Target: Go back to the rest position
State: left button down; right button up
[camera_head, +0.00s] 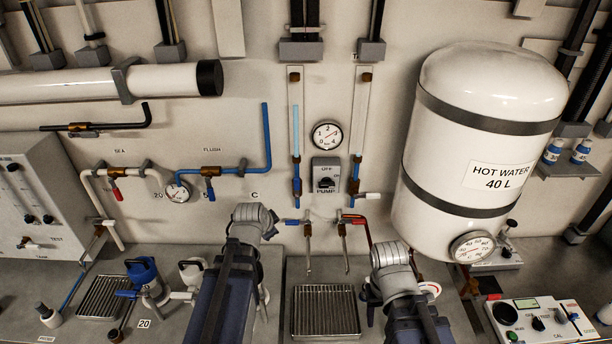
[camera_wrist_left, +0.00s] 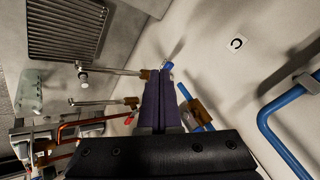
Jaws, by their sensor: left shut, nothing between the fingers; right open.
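My left gripper (camera_wrist_left: 160,76) is shut and empty in the left wrist view, its two dark fingers together. The fingertips show close to a blue-handled tap (camera_wrist_left: 167,66); I cannot tell whether they touch. In the head view my left arm covers that gripper. My right gripper (camera_head: 372,298) shows only in part beside my right arm, low in the head view; it is open, and I see nothing held in it. Both arms reach up from the bottom of the head view, in front of the counter.
Two spouts, one with a blue handle (camera_head: 292,222) and one with a red handle (camera_head: 352,220), hang above a drain grille (camera_head: 325,312). A hot water tank (camera_head: 480,140) bulges out at right. A control box (camera_head: 538,320) and hand sprayer (camera_head: 143,272) stand on the counter.

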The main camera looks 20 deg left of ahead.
pick_arm(q)
jog(key=s+d+f+n+g+b, duration=0.1)
jog(key=s+d+f+g+b, duration=0.1)
jog(key=d, duration=0.5)
jog(key=s+d+f+n+g+b, duration=0.1)
jog(key=s+d+f+g+b, duration=0.2)
jog(key=s+d+f, duration=0.4)
jog(key=s+d+f+n+g+b, duration=0.2)
jog(key=s+d+f+b, duration=0.2)
jog(key=s+d, duration=0.4)
jog(key=shift+f+g+y, duration=0.3)
jog(key=shift+y, duration=0.1)
